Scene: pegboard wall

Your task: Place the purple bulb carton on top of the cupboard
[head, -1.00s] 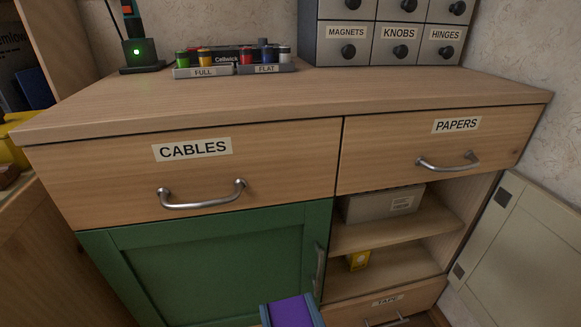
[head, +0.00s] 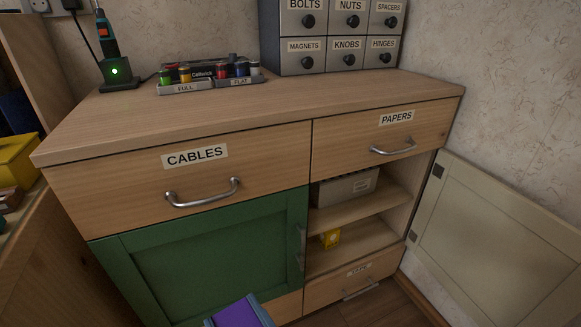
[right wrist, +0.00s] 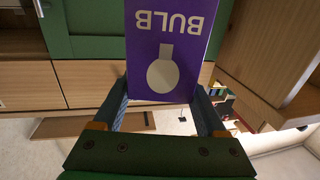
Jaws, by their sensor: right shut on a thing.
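The purple bulb carton (head: 238,314) shows at the bottom edge of the head view, between the fingers of my right gripper (head: 240,312). In the right wrist view the carton (right wrist: 165,45) shows the word BULB upside down and a pale bulb picture. My right gripper (right wrist: 162,98) is shut on it. The cupboard (head: 180,170) has a wooden top (head: 250,105), a CABLES drawer, a PAPERS drawer and a green door (head: 215,250). The carton is in front of the cupboard, below the level of its top. My left gripper is not in view.
On the cupboard top stand a battery rack (head: 212,83), a charger with a tool (head: 118,76) and a grey drawer cabinet (head: 332,40). The front of the top is clear.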

